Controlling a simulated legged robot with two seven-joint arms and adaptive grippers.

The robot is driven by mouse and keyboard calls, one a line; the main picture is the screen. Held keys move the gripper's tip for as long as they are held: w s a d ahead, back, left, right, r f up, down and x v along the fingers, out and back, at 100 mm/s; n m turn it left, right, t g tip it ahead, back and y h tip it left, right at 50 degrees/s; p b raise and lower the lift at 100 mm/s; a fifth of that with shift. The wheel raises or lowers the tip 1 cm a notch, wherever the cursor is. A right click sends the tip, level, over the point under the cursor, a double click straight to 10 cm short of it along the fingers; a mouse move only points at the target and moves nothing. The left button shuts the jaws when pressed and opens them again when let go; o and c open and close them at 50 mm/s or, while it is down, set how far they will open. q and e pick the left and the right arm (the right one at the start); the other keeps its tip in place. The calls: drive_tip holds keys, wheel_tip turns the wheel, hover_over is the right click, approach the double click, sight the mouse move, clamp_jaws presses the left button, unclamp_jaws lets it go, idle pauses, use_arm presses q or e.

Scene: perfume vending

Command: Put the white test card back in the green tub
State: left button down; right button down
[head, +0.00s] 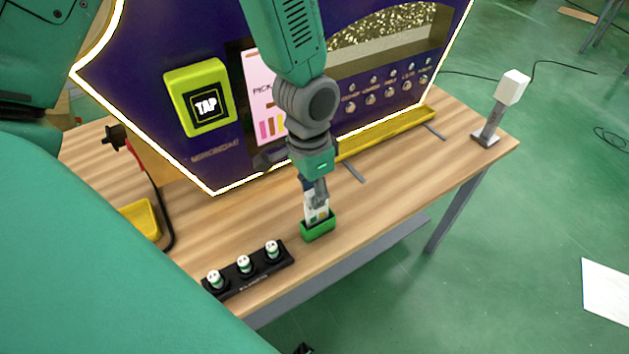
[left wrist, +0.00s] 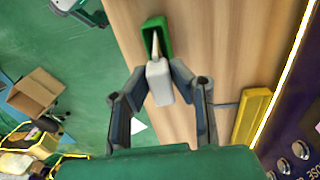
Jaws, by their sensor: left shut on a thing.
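The white test card (head: 314,214) is upright below my left gripper (head: 318,192), with small coloured marks low on its face. My left gripper is shut on the card and points down at the green tub (head: 318,233) near the table's front edge. The left wrist view shows the card (left wrist: 159,82) between the two fingertips (left wrist: 160,70). Its far end overlaps the opening of the green tub (left wrist: 167,36). How deep the card reaches into the tub is hidden. My right gripper is not in view.
A black rack (head: 245,272) with several small white-topped bottles stands left of the tub. The purple vending machine (head: 215,165) with a yellow-green TAP panel (head: 206,104) stands behind. A white-headed stand (head: 510,88) is at the far right. The wooden table right of the tub is clear.

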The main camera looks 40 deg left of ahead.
use_arm(q)
drive_tip(key=shift+f+b, duration=0.35)
drive_tip(key=shift+f, duration=0.55)
drive_tip(key=c, duration=0.7)
unclamp_jaws()
drive_tip(key=shift+r, duration=0.15)
drive_tip(key=shift+r+p, duration=0.9)
drive_tip(key=shift+p, duration=0.25)
drive_tip(key=shift+r+p, duration=4.05)
